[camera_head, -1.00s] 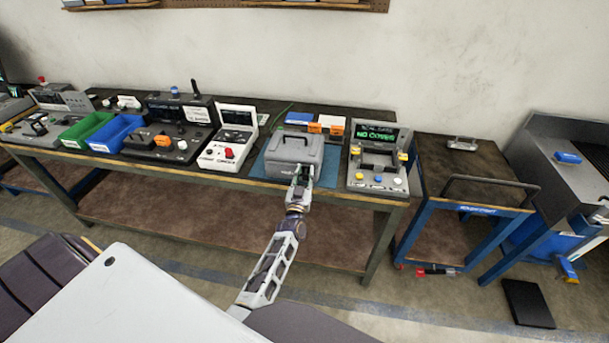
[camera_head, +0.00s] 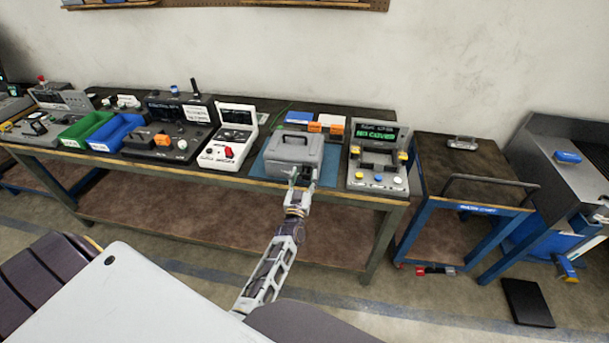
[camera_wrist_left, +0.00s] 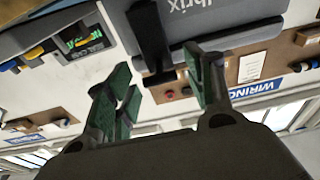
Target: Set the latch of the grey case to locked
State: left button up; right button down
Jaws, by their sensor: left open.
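The grey case (camera_head: 294,151) sits closed on a blue mat (camera_head: 258,168) on the workbench, its handle on top. It also shows at the top of the left wrist view (camera_wrist_left: 215,25), with part of its lettering. A black latch-like strip (camera_wrist_left: 150,40) runs along the case there; I cannot tell whether it is locked. My left gripper (camera_head: 301,183) is at the near side of the case. In the wrist view the left gripper (camera_wrist_left: 160,78) is open and empty, with the strip's end between its fingers in the picture; contact cannot be told. My right gripper is not in view.
A white panel device (camera_head: 229,137) stands left of the case and a grey device with a green-text screen (camera_head: 377,155) stands right. Green (camera_head: 84,131) and blue (camera_head: 116,133) bins are farther left. A blue-framed cart (camera_head: 469,170) adjoins the bench at right.

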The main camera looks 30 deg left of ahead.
pick_arm(q)
jog(key=shift+v, duration=3)
jog(key=shift+f, duration=0.15)
jog(key=s+d+f+m+g+h, duration=0.1)
jog(key=s+d+f+g+h, duration=0.3)
jog(key=f, duration=0.7)
jog(key=s+d+f+m+g, duration=0.15)
jog(key=s+f, duration=0.35)
jog(key=f, duration=0.6)
jog(key=s+d+f+m+g+h, duration=0.25)
jog(key=s+d+f, duration=0.2)
jog(key=f, duration=0.75)
jog(key=s+a+f+g, duration=0.1)
jog(key=s+f+g, duration=0.2)
jog(key=s+f, duration=0.5)
jog(key=s+f+g, duration=0.2)
jog(key=s+f, duration=0.4)
jog(key=s, duration=0.5)
jog(key=s+a+f+g, duration=0.2)
jog(key=s, duration=0.7)
jog(key=s+a+f+g+y, duration=0.1)
jog(key=s+a+f+g, duration=0.2)
jog(key=s, duration=0.6)
jog(key=shift+a+f+m, duration=0.15)
jog(key=shift+f+m, duration=0.15)
jog(key=shift+f, duration=0.05)
